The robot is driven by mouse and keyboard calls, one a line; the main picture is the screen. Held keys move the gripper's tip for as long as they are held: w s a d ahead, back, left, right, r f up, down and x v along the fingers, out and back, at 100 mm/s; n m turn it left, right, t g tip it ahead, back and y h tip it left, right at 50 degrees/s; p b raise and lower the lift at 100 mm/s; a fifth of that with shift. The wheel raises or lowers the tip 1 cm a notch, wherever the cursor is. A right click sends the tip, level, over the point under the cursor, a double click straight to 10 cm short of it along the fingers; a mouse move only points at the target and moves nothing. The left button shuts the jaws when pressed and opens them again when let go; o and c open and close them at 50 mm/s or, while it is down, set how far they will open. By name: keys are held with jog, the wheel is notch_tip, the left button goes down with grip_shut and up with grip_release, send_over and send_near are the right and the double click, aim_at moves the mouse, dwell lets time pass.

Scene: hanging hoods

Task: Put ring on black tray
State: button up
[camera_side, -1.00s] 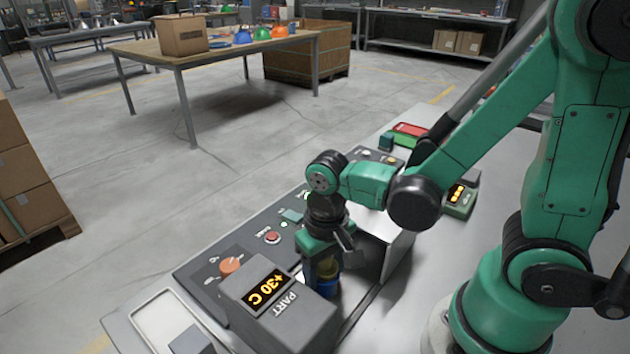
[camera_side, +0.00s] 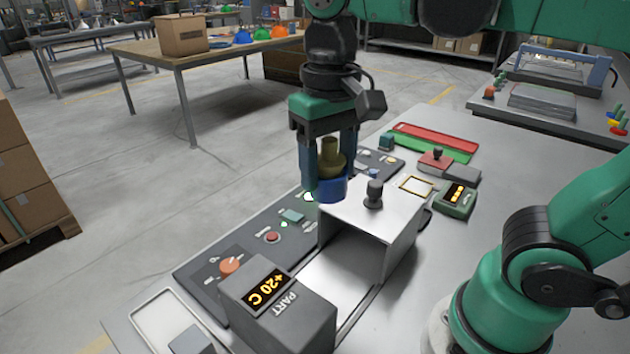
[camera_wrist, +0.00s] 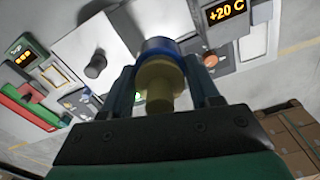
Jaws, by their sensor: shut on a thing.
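My gripper (camera_side: 329,180) is shut on a blue-and-yellow part, held in the air near the left edge of the hood's top. The blue ring-like piece (camera_side: 332,189) is at the lower end of the stepped olive-yellow piece (camera_side: 330,158). In the wrist view, the blue piece (camera_wrist: 160,46) and the yellow piece (camera_wrist: 158,80) show between my fingers (camera_wrist: 163,82). I cannot tell whether the two pieces are joined. I cannot pick out a black tray for certain.
A silver open-fronted hood (camera_side: 400,205) with a black knob (camera_side: 374,193) stands close by. A grey PART display box (camera_side: 290,325) reads +20 C. A dark control panel (camera_side: 215,262) lies left. Red (camera_side: 440,139) and green (camera_side: 455,153) strips lie behind.

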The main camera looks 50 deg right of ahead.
jog(key=shift+d+r, duration=0.1)
jog(key=shift+r, duration=3.1)
jog(key=shift+w+d+m, duration=0.35)
jog(key=shift+d+m, duration=0.15)
jog(key=shift+d, duration=0.2)
jog(key=s+d+m, duration=0.3)
jog(key=d+m, duration=1)
jog(key=d, duration=1.1)
jog(key=f, duration=2.4)
jog(key=shift+w+a+f, duration=0.1)
jog(key=shift+a, duration=0.15)
jog(key=shift+f, duration=0.55)
jog(key=o, duration=1.4)
